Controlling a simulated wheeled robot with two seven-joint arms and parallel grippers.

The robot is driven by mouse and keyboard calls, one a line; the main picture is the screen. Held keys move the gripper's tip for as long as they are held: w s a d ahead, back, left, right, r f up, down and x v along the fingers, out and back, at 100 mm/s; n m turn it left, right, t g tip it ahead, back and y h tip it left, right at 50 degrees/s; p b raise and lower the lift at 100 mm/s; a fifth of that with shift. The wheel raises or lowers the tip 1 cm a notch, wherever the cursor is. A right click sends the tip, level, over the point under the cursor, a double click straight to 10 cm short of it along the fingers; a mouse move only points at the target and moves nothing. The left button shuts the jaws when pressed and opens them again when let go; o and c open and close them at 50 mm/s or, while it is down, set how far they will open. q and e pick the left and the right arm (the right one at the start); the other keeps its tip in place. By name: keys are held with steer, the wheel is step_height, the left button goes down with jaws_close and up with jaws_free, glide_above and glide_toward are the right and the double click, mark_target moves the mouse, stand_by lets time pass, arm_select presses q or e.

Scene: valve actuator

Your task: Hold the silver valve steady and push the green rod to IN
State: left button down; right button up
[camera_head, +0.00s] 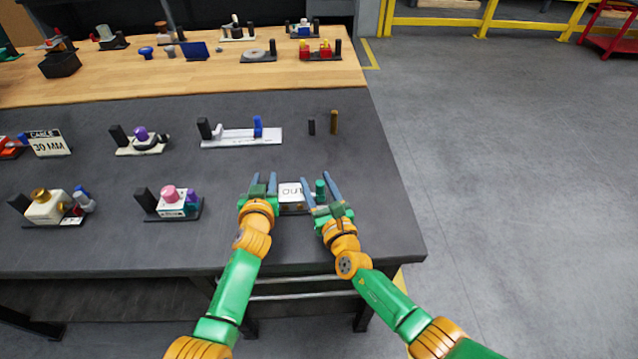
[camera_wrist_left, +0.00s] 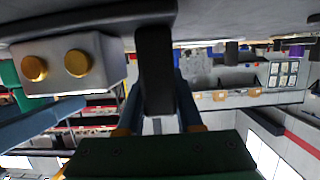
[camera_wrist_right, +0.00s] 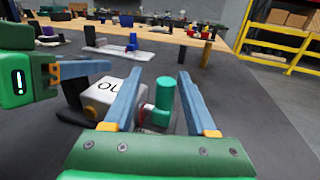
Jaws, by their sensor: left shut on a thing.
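My left gripper (camera_head: 263,184) is shut on the black post (camera_wrist_left: 154,70) at the valve's left end. My right gripper (camera_wrist_right: 155,98) is open, its fingers apart on either side of the rod.
A pink-knobbed valve (camera_head: 172,200) stands to the left on the dark bench mat (camera_head: 230,240). Behind are a white fixture with a blue upright (camera_head: 240,136) and two small pegs (camera_head: 334,122). The mat's right edge is clear.

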steer(key=v, duration=1.2)
steer(key=shift+d, duration=0.1)
arm_select(q)
steer(key=c, duration=0.8)
jaws_free()
steer(key=shift+c, duration=0.2)
steer(key=o, duration=0.4)
steer(key=shift+w+f, duration=0.1)
steer(key=shift+c, duration=0.2)
